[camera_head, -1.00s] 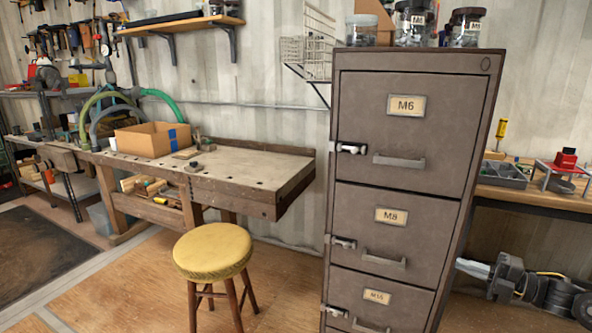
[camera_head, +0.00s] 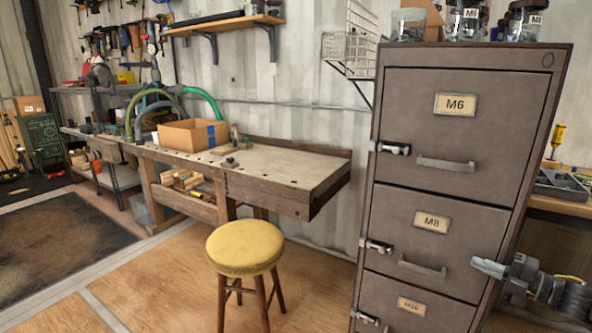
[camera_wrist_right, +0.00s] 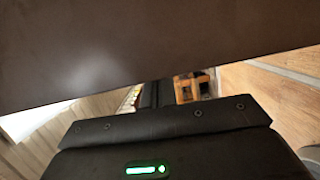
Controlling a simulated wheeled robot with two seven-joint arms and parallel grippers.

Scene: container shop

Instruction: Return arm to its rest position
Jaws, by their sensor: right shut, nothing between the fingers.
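My right gripper (camera_head: 483,266) shows at the lower right of the head view, at the end of my right arm, which comes in from the right edge. It is shut and empty. It points left and overlaps the right edge of the grey-brown filing cabinet (camera_head: 400,180) in the picture. Whether it touches the cabinet, I cannot tell. In the right wrist view, a wide dark surface (camera_wrist_right: 130,55) fills the top, close to the camera. A dark housing with a green light lies below it. My left gripper is not in view.
The cabinet drawers are closed, with jars (camera_head: 465,22) on top. A yellow-topped stool (camera_head: 245,247) stands left of the cabinet. A wooden workbench (camera_head: 290,172) with a cardboard box (camera_head: 190,136) runs along the wall. Wooden floor at the lower left is clear.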

